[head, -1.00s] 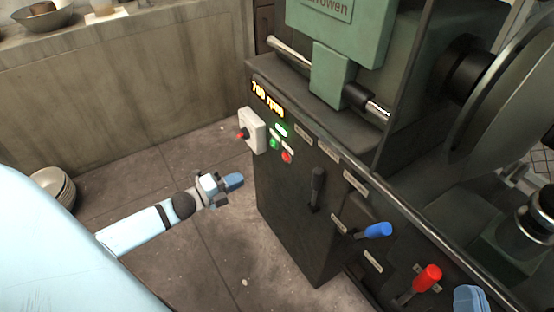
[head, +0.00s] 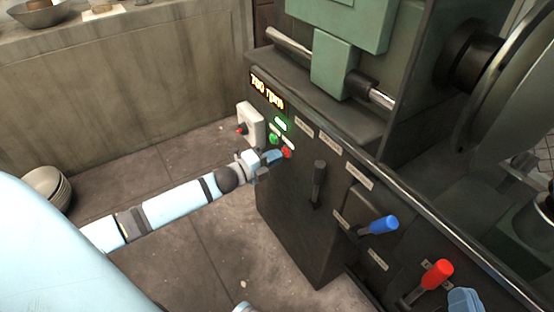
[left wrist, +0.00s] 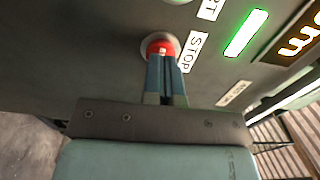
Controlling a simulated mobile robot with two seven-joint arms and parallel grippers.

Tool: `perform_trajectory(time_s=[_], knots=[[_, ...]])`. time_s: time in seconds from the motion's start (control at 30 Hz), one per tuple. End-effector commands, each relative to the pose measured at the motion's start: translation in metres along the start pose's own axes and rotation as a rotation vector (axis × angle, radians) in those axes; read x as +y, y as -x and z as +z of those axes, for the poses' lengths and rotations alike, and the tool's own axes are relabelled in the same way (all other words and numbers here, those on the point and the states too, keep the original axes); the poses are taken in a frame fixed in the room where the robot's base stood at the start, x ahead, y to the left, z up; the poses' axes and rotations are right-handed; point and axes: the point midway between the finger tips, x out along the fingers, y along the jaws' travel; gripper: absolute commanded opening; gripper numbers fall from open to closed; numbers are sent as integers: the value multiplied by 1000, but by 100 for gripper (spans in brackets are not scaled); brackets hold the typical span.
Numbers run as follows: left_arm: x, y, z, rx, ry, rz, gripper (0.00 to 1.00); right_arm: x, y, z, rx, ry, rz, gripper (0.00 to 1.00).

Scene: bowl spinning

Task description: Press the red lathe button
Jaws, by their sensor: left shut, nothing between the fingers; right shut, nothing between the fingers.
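The red lathe button (head: 287,153) is on the dark front panel of the lathe, below the green button (head: 274,139). In the left wrist view the red button (left wrist: 160,45) has a pale ring around it and a STOP label beside it. My left gripper (head: 275,156) is shut and empty. Its blue fingertips (left wrist: 165,60) overlap the lower part of the button and appear to be at its face; I cannot tell whether it is pushed in. My right gripper (head: 465,299) is shut, partly cut off at the bottom right.
A lit speed display (head: 267,91) and green light (head: 280,124) sit above the buttons. A white box with a red knob (head: 250,122) juts out at the left. Black, blue (head: 380,225) and red (head: 437,272) levers stick out at the right. Stacked bowls (head: 47,186) stand at the left.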

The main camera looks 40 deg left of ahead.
Motion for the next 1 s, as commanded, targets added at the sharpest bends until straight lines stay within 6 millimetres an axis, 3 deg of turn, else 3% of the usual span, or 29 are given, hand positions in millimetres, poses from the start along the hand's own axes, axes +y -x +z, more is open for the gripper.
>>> perform_trajectory(time_s=[0.47,0.73,1.0], knots=[[0,-9,0,1,0,0,0,1,0,4,-16,0,-1,0],[-2,-29,0,-1,0,-1,0,-1,0,-12,31,5,0,0],[-3,-30,0,-2,0,-4,0,-2,0,-8,28,-2,3,0]])
